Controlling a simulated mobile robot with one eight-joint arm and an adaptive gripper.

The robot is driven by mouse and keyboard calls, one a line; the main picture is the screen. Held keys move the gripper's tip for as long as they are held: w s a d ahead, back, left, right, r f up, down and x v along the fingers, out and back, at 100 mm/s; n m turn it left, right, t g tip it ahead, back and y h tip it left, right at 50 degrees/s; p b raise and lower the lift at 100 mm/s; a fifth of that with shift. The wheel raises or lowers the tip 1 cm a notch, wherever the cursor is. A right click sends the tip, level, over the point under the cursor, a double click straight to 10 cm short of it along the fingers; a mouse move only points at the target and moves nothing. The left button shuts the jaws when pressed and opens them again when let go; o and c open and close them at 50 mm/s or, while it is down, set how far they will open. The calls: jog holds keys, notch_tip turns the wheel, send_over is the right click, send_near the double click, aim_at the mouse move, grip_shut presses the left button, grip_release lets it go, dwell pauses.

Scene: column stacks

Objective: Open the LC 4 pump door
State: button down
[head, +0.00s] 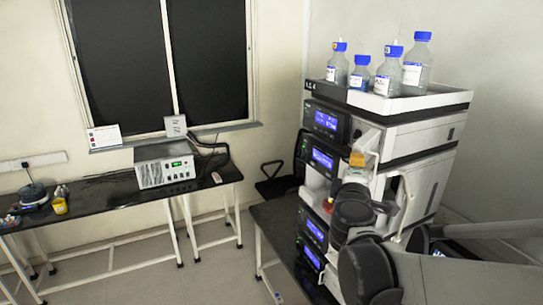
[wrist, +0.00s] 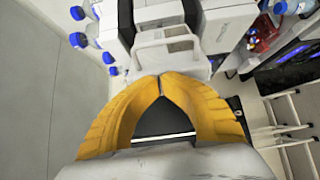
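The LC 4 stack (head: 385,145) stands at the right in the head view, its label on the top tray's front edge. Its modules have dark fronts with blue screens (head: 325,121). Below the second screen is a pale, open-looking section (head: 316,181); I cannot tell which panel is the pump door. My gripper (head: 357,159) shows as a small orange patch beside the stack, partly hidden by my arm. In the wrist view my gripper (wrist: 162,74) has its yellow fingertips together, with nothing visible between them. A white handle-like frame (wrist: 166,50) lies just beyond the tips; contact is unclear.
Several blue-capped bottles (head: 389,72) stand in the white tray (head: 410,101) on top of the stack. A dark bench (head: 110,193) along the left wall holds a grey instrument box (head: 165,164).

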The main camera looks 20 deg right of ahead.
jog(key=shift+s+d, duration=1.2)
jog(key=shift+s, duration=0.25)
jog(key=shift+a, duration=0.1)
